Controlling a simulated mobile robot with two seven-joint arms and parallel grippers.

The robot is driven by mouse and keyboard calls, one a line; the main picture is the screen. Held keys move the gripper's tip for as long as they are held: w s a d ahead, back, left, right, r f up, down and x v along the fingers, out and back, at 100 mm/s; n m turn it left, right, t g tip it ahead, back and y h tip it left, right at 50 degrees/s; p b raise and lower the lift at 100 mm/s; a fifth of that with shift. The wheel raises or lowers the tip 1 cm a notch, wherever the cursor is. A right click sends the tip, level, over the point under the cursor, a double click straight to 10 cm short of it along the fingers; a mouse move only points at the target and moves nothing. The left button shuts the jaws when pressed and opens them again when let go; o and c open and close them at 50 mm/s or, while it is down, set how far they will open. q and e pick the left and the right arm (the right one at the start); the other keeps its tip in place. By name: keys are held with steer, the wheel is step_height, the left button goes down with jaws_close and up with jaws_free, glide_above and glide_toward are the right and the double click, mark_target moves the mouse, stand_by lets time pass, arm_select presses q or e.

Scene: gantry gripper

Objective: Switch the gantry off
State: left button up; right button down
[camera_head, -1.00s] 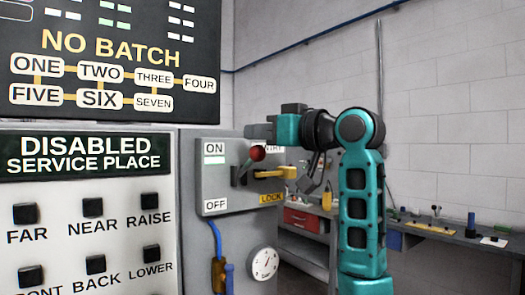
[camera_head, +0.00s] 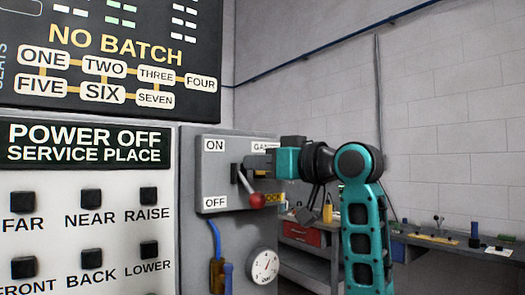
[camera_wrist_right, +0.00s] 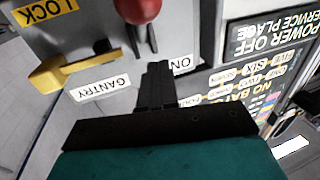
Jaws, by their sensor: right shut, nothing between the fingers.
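The gantry switch box (camera_head: 215,170) is grey, with an ON label at the top and an OFF label at the bottom. Its lever ends in a red knob (camera_head: 257,200), which hangs low, toward the OFF end. The knob also shows at the top of the right wrist view (camera_wrist_right: 138,10). The sign panel (camera_head: 85,144) reads POWER OFF, SERVICE PLACE. My right gripper (camera_head: 250,164) is shut and empty, just above the knob and in front of the box. Its closed fingers also show in the right wrist view (camera_wrist_right: 155,85). My left gripper is not in view.
A yellow lock piece (camera_wrist_right: 65,75) sticks out of the box beside the lever. A panel of black buttons (camera_head: 90,199) is at the left, under the sign. A gauge (camera_head: 263,266) sits below the box. A workbench (camera_head: 450,244) stands along the right wall.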

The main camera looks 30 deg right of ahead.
steer(key=s+r, duration=0.1)
steer(key=s, duration=0.8)
steer(key=shift+d+r, duration=0.15)
steer(key=shift+d, duration=0.2)
stand_by(0.4)
